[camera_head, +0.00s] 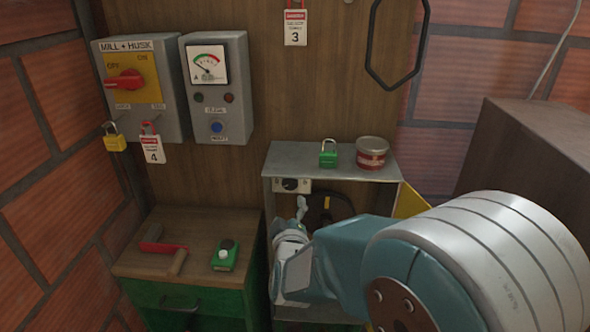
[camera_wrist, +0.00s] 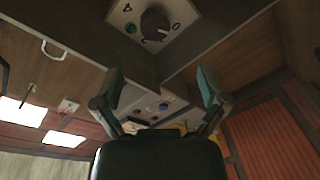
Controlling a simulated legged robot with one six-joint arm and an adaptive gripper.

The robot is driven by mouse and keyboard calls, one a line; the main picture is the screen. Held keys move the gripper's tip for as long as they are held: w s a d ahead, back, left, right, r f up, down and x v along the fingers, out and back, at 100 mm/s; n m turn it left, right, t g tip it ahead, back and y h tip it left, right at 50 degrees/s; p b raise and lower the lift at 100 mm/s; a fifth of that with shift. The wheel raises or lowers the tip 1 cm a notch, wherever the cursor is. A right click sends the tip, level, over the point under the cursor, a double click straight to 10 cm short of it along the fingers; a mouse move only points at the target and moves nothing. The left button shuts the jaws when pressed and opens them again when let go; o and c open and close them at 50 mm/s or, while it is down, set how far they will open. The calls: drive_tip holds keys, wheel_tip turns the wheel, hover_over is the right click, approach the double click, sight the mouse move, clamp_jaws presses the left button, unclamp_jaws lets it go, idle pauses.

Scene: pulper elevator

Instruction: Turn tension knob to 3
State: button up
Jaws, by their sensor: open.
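The tension knob is a dark round knob (camera_head: 290,185) on a small pale plate under the front edge of the grey metal cabinet's top (camera_head: 330,173). In the wrist view the knob (camera_wrist: 155,22) shows near the top on its pale plate (camera_wrist: 180,12), with digits, a 4 among them, and a green spot. Which digit it points to I cannot tell. My gripper (camera_head: 300,212) is just below the knob in the head view. In the wrist view its fingers (camera_wrist: 160,78) are spread and empty, with the knob beyond the tips, apart from them.
A green padlock (camera_head: 328,154) and a red tin (camera_head: 371,153) stand on the cabinet top. A wooden-topped green cabinet (camera_head: 150,262) at the left holds a red-handled tool (camera_head: 160,247) and a green device (camera_head: 225,255). Switch boxes (camera_head: 143,85) hang on the wall above.

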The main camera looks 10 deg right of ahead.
sight(290, 185)
drive_tip(key=x, duration=1.1)
drive_tip(key=shift+w+d+r, duration=0.1)
drive_tip(key=shift+d+r, duration=0.1)
drive_tip(key=shift+d, duration=0.05)
drive_tip(key=shift+c, duration=0.3)
drive_tip(key=c, duration=1.1)
